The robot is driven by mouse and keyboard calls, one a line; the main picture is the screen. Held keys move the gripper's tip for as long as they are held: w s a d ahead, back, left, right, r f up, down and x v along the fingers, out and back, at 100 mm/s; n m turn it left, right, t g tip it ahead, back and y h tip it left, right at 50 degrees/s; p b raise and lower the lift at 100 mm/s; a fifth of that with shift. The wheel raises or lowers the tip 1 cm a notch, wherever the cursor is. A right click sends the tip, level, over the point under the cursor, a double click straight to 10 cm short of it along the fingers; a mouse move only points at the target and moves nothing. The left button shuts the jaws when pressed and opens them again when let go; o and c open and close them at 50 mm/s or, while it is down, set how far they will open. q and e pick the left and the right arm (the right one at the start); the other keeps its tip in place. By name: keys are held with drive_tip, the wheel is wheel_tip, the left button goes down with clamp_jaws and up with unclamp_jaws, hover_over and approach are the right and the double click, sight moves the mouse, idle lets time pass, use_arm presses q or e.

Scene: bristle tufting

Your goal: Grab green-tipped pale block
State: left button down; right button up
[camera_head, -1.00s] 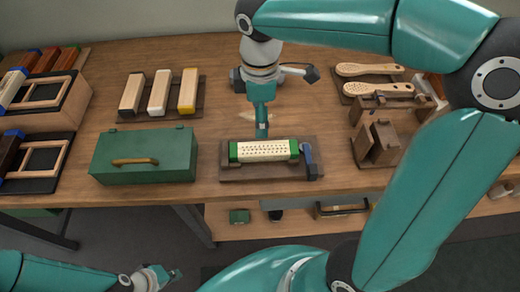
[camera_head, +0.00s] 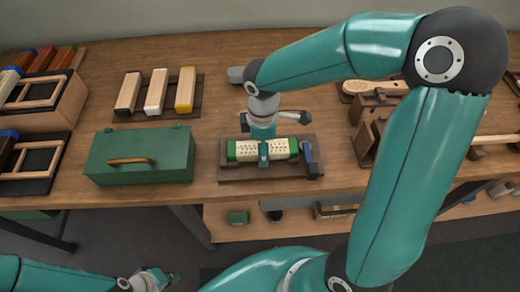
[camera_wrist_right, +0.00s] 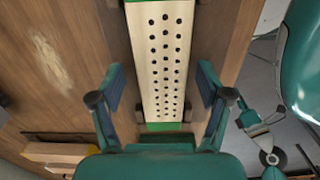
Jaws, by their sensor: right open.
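The pale block with green ends (camera_head: 240,151) and rows of dark holes lies in a dark wooden holder (camera_head: 230,174) on the bench. My right gripper (camera_head: 263,152) is over the middle of the block, and one finger hides part of its top. In the right wrist view the open fingers (camera_wrist_right: 160,103) stand on either side of the block (camera_wrist_right: 160,60), with a visible gap at each side. My left gripper (camera_head: 160,278) hangs at the lower left, away from the bench; its fingers are too small to judge.
A green box (camera_head: 140,158) with a handle stands left of the holder. A blue-grey clamp-like part (camera_head: 309,158) is at the holder's right end. Several blocks on a tray (camera_head: 156,92) lie behind the box. A wooden brush (camera_head: 375,87) and dark wooden fixtures are to the right.

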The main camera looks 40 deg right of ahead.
drive_tip(key=c, duration=1.4)
drive_tip(key=shift+o, duration=0.2)
